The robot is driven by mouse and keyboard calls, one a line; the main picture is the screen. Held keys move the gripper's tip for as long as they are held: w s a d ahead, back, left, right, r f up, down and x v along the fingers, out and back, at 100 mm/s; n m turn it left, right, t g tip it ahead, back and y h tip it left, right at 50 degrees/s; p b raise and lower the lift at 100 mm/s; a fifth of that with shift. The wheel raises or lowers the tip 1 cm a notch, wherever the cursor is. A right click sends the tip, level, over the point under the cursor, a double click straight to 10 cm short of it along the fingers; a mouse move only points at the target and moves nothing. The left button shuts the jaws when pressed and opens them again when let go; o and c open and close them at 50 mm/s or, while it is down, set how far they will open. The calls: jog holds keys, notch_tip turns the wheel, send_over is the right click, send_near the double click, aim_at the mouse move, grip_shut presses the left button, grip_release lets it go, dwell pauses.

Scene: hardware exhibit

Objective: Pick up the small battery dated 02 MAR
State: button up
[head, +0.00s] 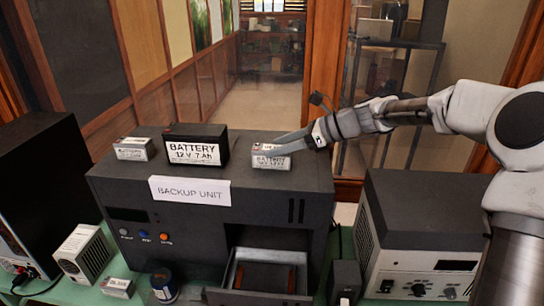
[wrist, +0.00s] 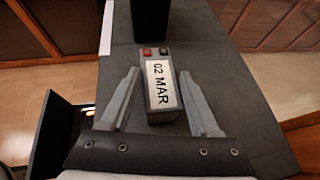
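The small grey battery labelled 02 MAR (wrist: 162,84) lies on top of the dark backup unit, with a red and a black terminal at its far end. In the head view it is the right-hand small battery (head: 270,162), near the unit's right side. My gripper (wrist: 159,73) is open, with one finger on each side of the battery and visible gaps between. In the head view my gripper (head: 290,140) comes in from the right, just over this battery. Another small grey battery (head: 134,149) sits at the left of the unit's top; its date is not readable.
A large black 12 V 7 Ah battery (head: 197,147) stands between the small batteries, and also shows in the wrist view (wrist: 150,17). The backup unit (head: 205,208) has an open drawer (head: 236,272) in front. A grey instrument (head: 412,235) stands at the right.

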grip_shut()
jog(key=shift+r, duration=0.1)
dwell(0.3)
